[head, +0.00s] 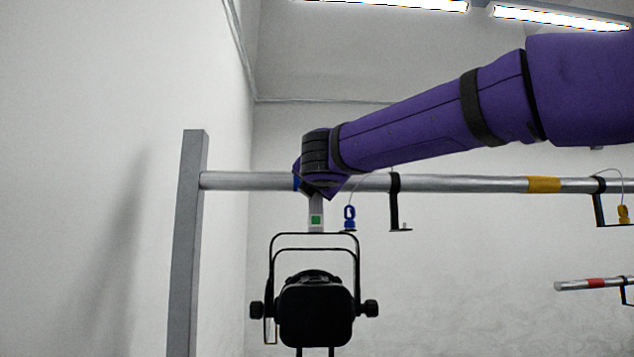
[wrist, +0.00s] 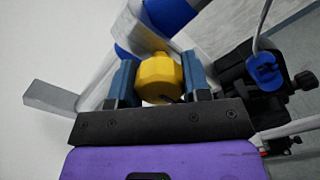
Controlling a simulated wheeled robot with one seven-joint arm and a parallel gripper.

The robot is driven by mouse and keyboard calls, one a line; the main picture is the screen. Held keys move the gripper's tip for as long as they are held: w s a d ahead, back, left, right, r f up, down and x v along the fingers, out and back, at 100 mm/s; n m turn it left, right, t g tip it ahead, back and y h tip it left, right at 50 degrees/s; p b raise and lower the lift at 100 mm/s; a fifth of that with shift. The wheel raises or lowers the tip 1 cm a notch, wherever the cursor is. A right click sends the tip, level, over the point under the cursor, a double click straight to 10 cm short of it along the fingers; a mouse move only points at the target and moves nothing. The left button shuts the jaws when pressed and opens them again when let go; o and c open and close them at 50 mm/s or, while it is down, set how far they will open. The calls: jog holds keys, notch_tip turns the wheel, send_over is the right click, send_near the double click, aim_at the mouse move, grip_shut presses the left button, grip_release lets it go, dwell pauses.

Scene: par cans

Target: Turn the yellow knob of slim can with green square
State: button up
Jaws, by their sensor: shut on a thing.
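The slim black can (head: 316,312) hangs below the silver pipe in the head view, with a green square (head: 316,220) on the light tag above its yoke. My purple arm reaches in from the right, and its wrist covers the clamp at the pipe. In the wrist view my gripper (wrist: 160,80) has its two blue-grey fingers on either side of the yellow knob (wrist: 160,76), shut on it. The knob is hidden in the head view.
The silver pipe (head: 450,184) runs right from a grey post (head: 188,240), with a yellow band (head: 543,185) on it. A blue clip (head: 349,214) hangs just right of the tag; it also shows in the wrist view (wrist: 264,72). Black brackets (head: 396,205) hang farther right. A lower pipe (head: 572,286) has a red band.

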jog(key=m, duration=0.4)
jog(key=shift+m, duration=0.3)
jog(key=m, duration=0.4)
jog(key=shift+m, duration=0.3)
jog(key=m, duration=0.3)
jog(key=shift+f+m, duration=0.1)
jog(key=shift+m, duration=0.2)
jog(key=m, duration=1.1)
jog(key=shift+m, duration=0.4)
jog(key=m, duration=0.3)
jog(key=shift+m, duration=2.2)
